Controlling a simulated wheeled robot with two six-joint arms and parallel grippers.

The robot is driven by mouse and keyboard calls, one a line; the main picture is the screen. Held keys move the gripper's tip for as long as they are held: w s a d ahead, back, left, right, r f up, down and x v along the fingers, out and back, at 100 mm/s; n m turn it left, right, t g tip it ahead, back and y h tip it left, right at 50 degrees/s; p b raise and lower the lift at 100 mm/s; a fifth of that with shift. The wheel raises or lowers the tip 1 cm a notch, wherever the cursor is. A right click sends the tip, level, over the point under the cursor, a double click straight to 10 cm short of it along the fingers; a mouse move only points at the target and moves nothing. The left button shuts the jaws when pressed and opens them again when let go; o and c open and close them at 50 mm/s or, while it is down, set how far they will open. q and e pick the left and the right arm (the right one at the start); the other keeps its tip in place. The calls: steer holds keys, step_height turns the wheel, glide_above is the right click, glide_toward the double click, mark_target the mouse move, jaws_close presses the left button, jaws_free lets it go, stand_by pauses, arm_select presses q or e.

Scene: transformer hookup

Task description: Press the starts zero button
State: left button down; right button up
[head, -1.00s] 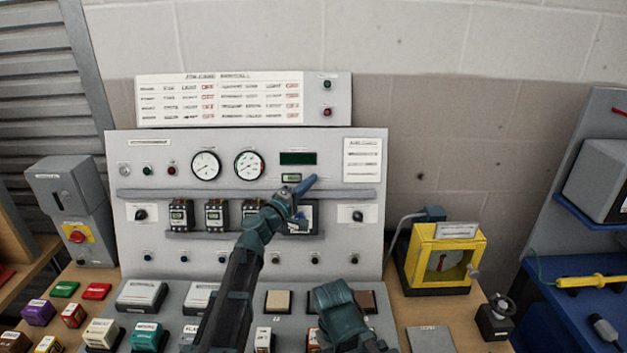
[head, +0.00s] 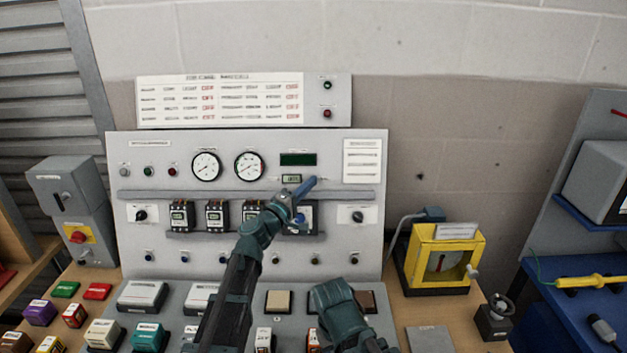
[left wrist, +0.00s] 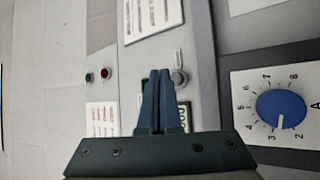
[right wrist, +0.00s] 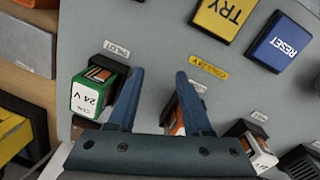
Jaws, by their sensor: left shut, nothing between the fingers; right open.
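A small round grey button (left wrist: 179,77) with a tiny label beside it shows in the left wrist view, by the small counter display (left wrist: 185,117); I take it to be the starts zero button, though its label is too small to read. My left gripper (left wrist: 160,73) is shut and empty, its tips just beside the button in that view; I cannot tell if they touch. My right gripper (right wrist: 160,72) is open and empty above the lower desk.
The upright panel holds two gauges (head: 206,166), a green display (head: 298,159) and several contactors (head: 182,215) on a ledge. A blue dial (left wrist: 282,109) is close to the left gripper.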

steer(key=shift+r+p, duration=0.65)
steer(key=shift+r, duration=0.1)
arm_select(q)
steer(key=s, duration=0.1)
steer(key=s+r, duration=0.1)
steer(key=s, duration=0.2)
steer(key=shift+r, duration=0.25)
steer(key=shift+r, duration=0.1)
